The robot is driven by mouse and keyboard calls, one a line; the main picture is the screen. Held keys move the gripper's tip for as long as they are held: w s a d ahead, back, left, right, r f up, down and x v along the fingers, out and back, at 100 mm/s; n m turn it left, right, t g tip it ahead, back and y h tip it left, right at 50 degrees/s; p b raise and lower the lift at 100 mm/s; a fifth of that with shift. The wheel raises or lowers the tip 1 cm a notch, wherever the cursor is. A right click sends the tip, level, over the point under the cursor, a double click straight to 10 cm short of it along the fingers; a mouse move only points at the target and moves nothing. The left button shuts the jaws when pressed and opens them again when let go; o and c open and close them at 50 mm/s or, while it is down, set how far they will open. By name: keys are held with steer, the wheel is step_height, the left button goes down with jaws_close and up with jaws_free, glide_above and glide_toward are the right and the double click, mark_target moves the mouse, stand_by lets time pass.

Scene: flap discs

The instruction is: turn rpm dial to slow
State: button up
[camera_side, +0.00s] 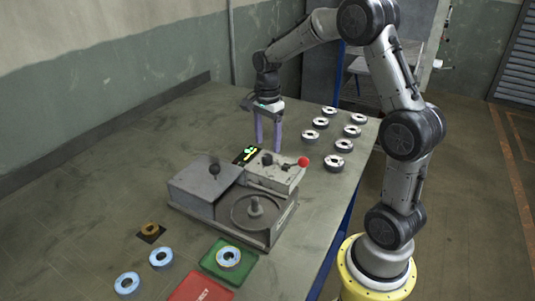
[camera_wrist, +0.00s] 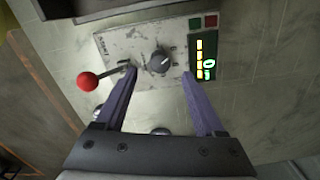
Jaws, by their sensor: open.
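The dial (camera_wrist: 160,61) is a dark round knob with a light pointer mark on a worn pale control panel (camera_wrist: 120,45). It also shows small and dark on the panel in the side view (camera_side: 267,160). My gripper (camera_wrist: 158,72) has two purple fingers, open, with the dial between their tips in the wrist view. Dial markings are too small to read.
A red-balled lever (camera_wrist: 88,80) sticks out left of the dial. A lit display (camera_wrist: 205,58) is at its right. The grey machine (camera_side: 215,185) has a round plate (camera_side: 254,211). Discs (camera_side: 337,162) stand behind; a green tray (camera_side: 222,272) and red tray (camera_side: 200,290) lie in front.

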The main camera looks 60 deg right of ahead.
mark_target(268, 156)
steer(key=shift+f, duration=2.55)
jaws_close()
